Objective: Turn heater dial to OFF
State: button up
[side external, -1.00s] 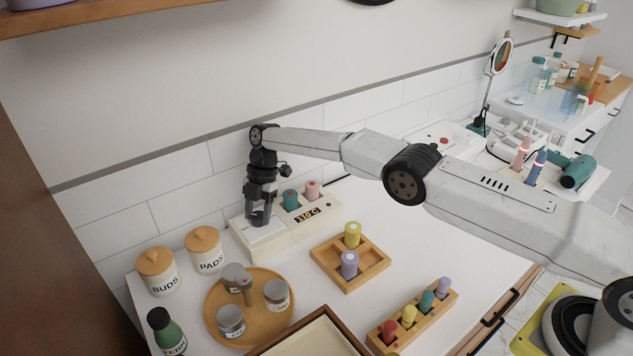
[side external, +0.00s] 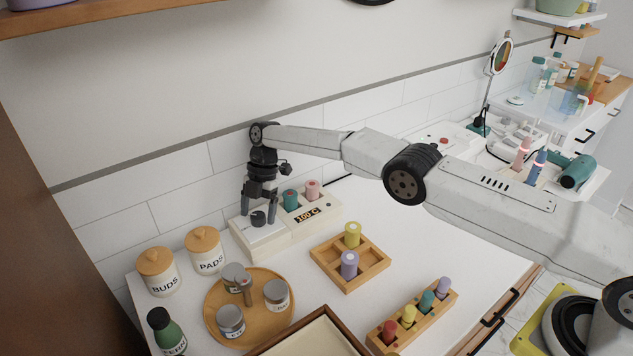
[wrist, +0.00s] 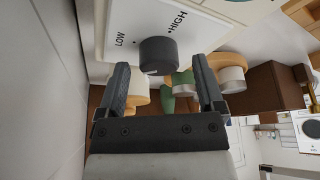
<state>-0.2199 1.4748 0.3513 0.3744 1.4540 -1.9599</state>
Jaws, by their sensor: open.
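The heater (side external: 272,240) is a white box against the tiled wall. Its dark round dial (side external: 258,218) is on the left part of the top; it also shows in the wrist view (wrist: 158,54). LOW and HIGH labels are readable beside the dial there; no OFF label is visible. A small light mark shows at the dial's lower edge. The display (side external: 307,215) reads 100 C. My gripper (side external: 259,212) is open over the dial, a finger on each side. In the wrist view the fingers (wrist: 160,75) are spread wider than the dial, with gaps.
Teal (side external: 290,200) and pink (side external: 312,190) cylinders stand in the heater beside my gripper. A wooden tray (side external: 377,268) holds yellow and lilac cylinders. A round tray (side external: 215,310) with tins and the BUDS (side external: 158,272) and PADS (side external: 205,250) jars stand to the left.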

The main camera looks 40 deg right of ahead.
jog(key=shift+w+d+r, duration=0.1)
jog(key=shift+r, duration=0.3)
notch_tip(320, 180, up, 9)
jog(key=shift+w+d+f, duration=0.15)
jog(key=shift+d+f, duration=0.05)
jog(key=shift+d, duration=0.1)
dwell(0.3)
